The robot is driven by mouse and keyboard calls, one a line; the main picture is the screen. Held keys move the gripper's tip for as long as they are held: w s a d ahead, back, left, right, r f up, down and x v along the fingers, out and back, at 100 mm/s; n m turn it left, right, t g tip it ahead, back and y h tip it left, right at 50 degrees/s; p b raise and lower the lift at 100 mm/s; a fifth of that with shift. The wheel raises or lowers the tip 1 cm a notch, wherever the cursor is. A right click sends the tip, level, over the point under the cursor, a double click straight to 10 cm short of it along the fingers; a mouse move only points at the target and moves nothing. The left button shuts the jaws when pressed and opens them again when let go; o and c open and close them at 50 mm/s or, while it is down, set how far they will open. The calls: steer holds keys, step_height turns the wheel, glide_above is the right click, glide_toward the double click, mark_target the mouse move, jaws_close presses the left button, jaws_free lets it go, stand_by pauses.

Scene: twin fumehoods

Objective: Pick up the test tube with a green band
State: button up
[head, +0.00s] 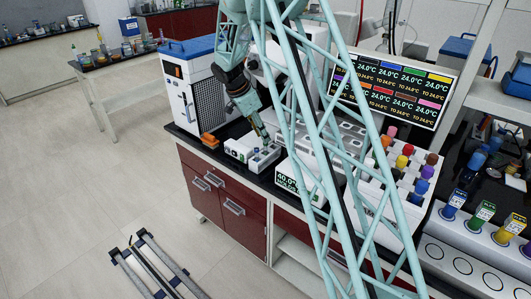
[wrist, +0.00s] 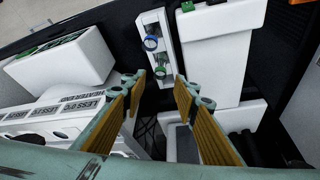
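My gripper (wrist: 157,82) is open and empty in the wrist view, with its two yellow-padded fingers spread apart. Just beyond the fingertips is a narrow white holder (wrist: 154,18) with two round tube tops. I cannot tell whether either tube has a green band. In the head view my gripper (head: 262,138) points down over a small white holder (head: 265,160) on the black bench. A green-marked item (head: 483,212) stands at the right on a white unit, between blue and yellow ones.
A white box (head: 240,148) stands beside my gripper, with orange trays (head: 210,140) to its left. A display box (head: 297,184) and a rack of colour-capped tubes (head: 390,185) stand to the right. A tall white instrument (head: 197,85) stands behind. The floor at left is largely clear.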

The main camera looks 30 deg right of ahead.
mark_target(265, 152)
steer(key=shift+f, duration=0.1)
steer(key=shift+p+x, duration=0.3)
steer(key=shift+x, duration=2.2)
steer(key=shift+a, duration=0.1)
steer(key=shift+c, duration=0.7)
steer(key=c, duration=0.7)
